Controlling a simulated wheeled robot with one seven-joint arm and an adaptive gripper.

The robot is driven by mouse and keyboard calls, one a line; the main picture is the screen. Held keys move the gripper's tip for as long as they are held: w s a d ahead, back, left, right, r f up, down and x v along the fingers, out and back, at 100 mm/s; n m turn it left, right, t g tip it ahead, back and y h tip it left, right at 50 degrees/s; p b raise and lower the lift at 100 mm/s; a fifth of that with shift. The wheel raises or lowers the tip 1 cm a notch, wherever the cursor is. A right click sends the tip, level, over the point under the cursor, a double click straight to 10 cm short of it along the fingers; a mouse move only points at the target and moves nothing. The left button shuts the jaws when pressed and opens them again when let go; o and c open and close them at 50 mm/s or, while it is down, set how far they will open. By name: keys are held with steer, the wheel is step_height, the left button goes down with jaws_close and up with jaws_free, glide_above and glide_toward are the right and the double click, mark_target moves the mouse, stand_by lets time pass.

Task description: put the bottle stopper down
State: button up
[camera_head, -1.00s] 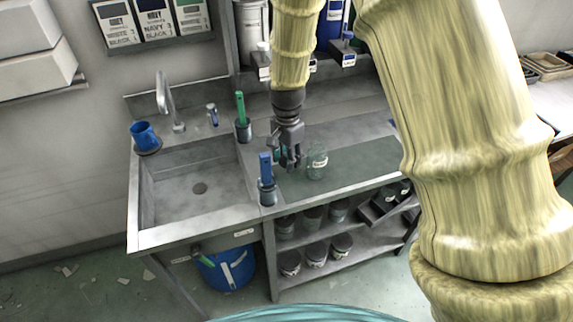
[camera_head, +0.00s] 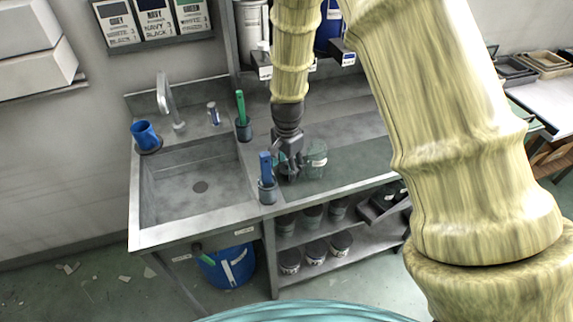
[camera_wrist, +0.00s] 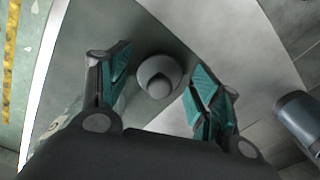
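The bottle stopper (camera_wrist: 158,78) is a pale grey round piece with a knob, seen from above in the wrist view. It sits between the two teal-padded fingers of my gripper (camera_wrist: 160,85), with a visible gap on either side. My gripper is open and does not appear to touch it. In the head view my gripper (camera_head: 291,176) is low over the bench top (camera_head: 350,165), just left of a clear glass jar (camera_head: 316,160). The stopper cannot be made out in the head view, hidden by the fingers.
A cup with a blue-handled tool (camera_head: 266,178) stands close to the left of my gripper. A green-handled tool in a cup (camera_head: 242,117) stands behind. The sink (camera_head: 200,187) is at left. The bench right of the jar is clear.

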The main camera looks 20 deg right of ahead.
steer(key=shift+r, duration=0.1)
step_height(320, 180, up, 12)
steer(key=b, duration=0.2)
steer(key=shift+b, duration=0.35)
stand_by(0.4)
steer(key=shift+s, duration=0.1)
